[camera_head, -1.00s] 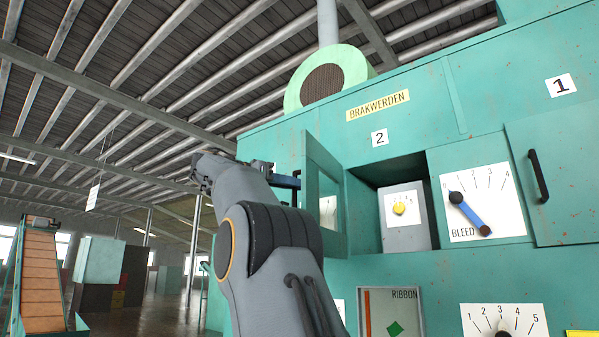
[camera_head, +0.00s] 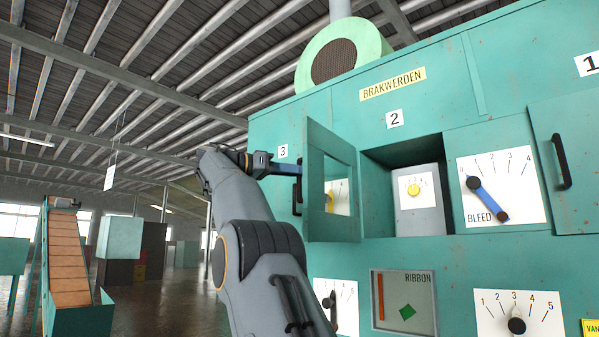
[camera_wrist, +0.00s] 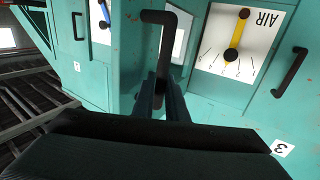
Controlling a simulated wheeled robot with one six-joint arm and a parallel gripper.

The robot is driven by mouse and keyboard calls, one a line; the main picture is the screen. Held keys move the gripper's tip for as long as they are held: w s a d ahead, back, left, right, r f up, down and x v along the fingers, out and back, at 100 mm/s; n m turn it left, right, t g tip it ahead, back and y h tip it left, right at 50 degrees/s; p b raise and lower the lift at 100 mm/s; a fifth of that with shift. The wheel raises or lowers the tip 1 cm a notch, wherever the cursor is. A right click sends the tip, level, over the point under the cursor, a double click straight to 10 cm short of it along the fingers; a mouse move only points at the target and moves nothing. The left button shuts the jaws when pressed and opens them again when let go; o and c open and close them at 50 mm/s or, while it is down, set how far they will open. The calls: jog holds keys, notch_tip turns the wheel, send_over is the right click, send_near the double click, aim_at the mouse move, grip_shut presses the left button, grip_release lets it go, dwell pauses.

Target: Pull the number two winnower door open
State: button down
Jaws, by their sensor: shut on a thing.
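The number two door (camera_head: 315,218) is a teal framed panel with a window. It stands swung out from its opening, left of the plate marked 2 (camera_head: 395,119). My gripper (camera_head: 290,168) is at the outer side of this door, shut on its black bar handle (camera_head: 298,190). In the wrist view, the handle (camera_wrist: 160,45) rises between my gripper's fingers (camera_wrist: 165,100). The open compartment (camera_head: 385,195) shows a grey box (camera_head: 422,210) with a yellow knob inside.
Number one door (camera_head: 580,190) is closed at the right, beside the BLEED dial (camera_head: 500,188). The AIR dial (camera_wrist: 215,40) and the plate marked 3 (camera_wrist: 283,149) are near my gripper in the wrist view. A ribbed conveyor (camera_head: 68,260) stands left; open floor lies between.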

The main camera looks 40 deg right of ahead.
jog(key=c, duration=2)
grip_release()
jog(key=shift+c, duration=0.2)
jog(key=p+v, duration=0.1)
jog(key=v, duration=0.6)
jog(key=shift+a+p, duration=0.35)
jog(key=shift+w+f, duration=0.1)
jog(key=shift+w, duration=0.05)
